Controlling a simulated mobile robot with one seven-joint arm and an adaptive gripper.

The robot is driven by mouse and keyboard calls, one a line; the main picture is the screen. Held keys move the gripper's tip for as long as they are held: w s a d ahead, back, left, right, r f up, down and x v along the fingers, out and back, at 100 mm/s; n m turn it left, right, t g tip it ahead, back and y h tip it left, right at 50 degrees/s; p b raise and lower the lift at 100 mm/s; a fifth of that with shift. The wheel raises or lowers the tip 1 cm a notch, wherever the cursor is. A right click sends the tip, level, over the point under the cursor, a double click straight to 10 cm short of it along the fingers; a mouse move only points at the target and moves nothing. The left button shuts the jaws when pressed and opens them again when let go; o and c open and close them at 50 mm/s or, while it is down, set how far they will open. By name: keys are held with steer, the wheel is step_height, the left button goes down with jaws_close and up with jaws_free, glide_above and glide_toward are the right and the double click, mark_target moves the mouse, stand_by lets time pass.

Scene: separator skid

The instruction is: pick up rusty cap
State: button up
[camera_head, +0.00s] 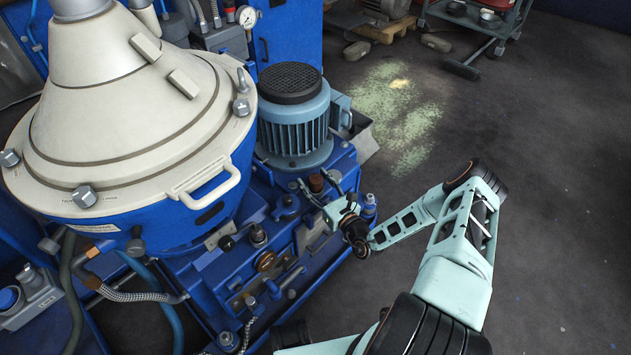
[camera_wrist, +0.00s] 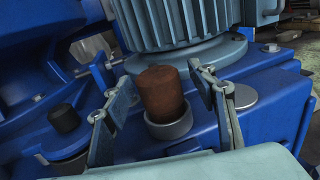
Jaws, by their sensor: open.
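The rusty cap (camera_wrist: 163,92) is a brown, upright, rounded cylinder set in a grey metal collar (camera_wrist: 168,128) on the blue skid in the wrist view. In the head view the cap (camera_head: 316,184) is a small brown shape just in front of the motor. My gripper (camera_wrist: 160,92) is open, with one finger on the left of the cap and one on the right. Gaps show between the cap and both fingers. In the head view my gripper (camera_head: 333,204) is beside the cap, its fingers small and partly hard to make out.
The blue-grey finned motor (camera_head: 292,115) stands right behind the cap. The large cream separator bowl (camera_head: 130,110) is to the left. A black cap (camera_wrist: 64,119) sits left of my gripper. A flat grey disc (camera_wrist: 242,96) lies right of it. The floor at right is mostly open.

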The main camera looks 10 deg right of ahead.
steer(key=c, duration=1.4)
steer(key=shift+o, duration=0.2)
steer(key=shift+r, duration=0.15)
